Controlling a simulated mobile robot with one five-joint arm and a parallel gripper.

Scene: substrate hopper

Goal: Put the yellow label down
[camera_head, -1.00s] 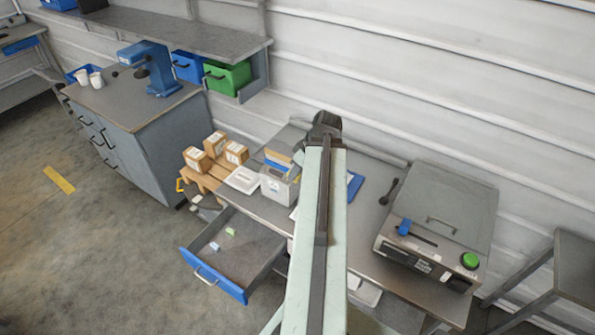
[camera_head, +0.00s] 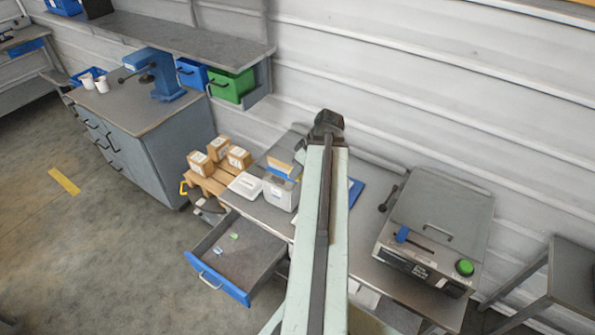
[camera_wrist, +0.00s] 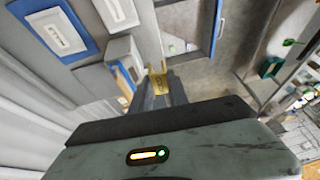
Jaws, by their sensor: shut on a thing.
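My gripper (camera_wrist: 160,95) is shut on a small yellow label (camera_wrist: 158,80), whose bright face shows between the fingertips in the wrist view. In the head view my arm hides the gripper and the held label. An open drawer (camera_head: 262,254) with a blue front extends from the bench. A small green piece (camera_head: 234,236) and a pale piece (camera_head: 218,250) lie apart inside it. The drawer's blue front edge (camera_wrist: 218,25) also shows in the wrist view, beyond the fingertips. I cannot tell the label's height above the surfaces below.
The grey bench (camera_head: 262,207) bears a white lidded box (camera_head: 246,186), a grey file box (camera_head: 281,196) and a blue-edged item (camera_head: 355,191). A machine with a green button (camera_head: 465,267) stands at the right. Cartons (camera_head: 200,163) stand left of the bench.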

